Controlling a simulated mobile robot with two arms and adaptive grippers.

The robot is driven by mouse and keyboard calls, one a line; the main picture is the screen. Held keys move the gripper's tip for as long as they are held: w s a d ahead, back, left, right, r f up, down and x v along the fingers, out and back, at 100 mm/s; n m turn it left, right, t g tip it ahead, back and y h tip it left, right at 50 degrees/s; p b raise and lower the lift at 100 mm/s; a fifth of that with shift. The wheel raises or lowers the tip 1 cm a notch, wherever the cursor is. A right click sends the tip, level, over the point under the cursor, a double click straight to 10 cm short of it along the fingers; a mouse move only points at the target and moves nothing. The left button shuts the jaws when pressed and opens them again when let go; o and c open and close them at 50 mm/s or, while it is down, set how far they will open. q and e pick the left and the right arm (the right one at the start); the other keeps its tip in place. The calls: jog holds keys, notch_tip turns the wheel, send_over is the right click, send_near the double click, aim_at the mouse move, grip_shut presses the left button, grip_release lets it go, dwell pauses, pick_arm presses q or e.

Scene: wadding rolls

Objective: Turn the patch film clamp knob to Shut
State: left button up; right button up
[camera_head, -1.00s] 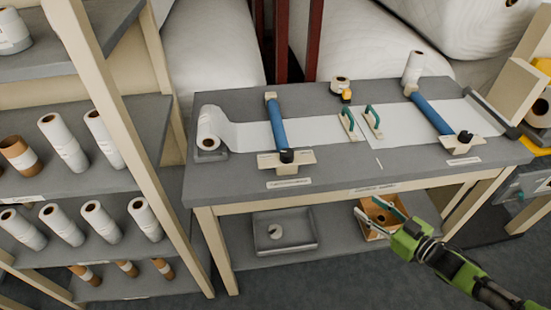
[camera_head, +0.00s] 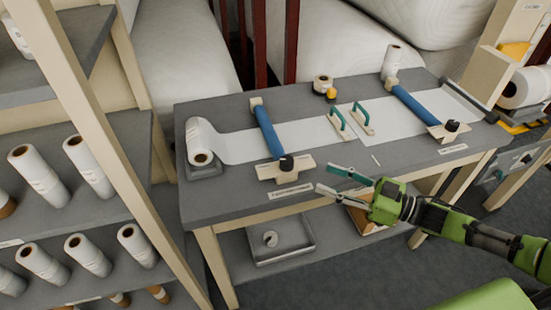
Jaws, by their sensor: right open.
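Two clamp bars with blue rollers lie across the white film on the grey table. The left clamp has a black knob (camera_head: 286,162) on a beige plate (camera_head: 298,172); the right clamp has a black knob (camera_head: 452,126) at its near end. The labels on the table are too small to read, so I cannot tell which knob is the patch film one. My right gripper (camera_head: 326,179) is open and empty, its fingers pointing left in front of the table's near edge, close to the left knob and apart from it. My left gripper is not in view.
A white film roll (camera_head: 200,143) sits at the table's left end. Two teal-handled tools (camera_head: 352,122) lie mid-table, with a tape roll (camera_head: 322,84) behind. A tray (camera_head: 281,240) is on the lower shelf. Racks of rolls stand at left.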

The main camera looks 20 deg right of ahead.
aim_at(293, 165)
jog(key=x, duration=0.2)
jog(key=p+x, duration=0.1)
jog(key=x, duration=0.3)
jog(key=shift+w+r+p, duration=0.2)
jog(key=shift+r+p, duration=0.05)
jog(key=shift+p, duration=0.1)
jog(key=x, duration=0.3)
jog(key=p+x, duration=0.1)
jog(key=x, duration=0.2)
jog(key=shift+w+a+f, duration=0.2)
jog(key=shift+a+f, duration=0.05)
jog(key=shift+a, duration=0.05)
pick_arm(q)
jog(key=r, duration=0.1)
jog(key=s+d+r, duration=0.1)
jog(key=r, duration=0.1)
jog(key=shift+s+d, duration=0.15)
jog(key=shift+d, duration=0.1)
pick_arm(e)
jog(key=c, duration=1.1)
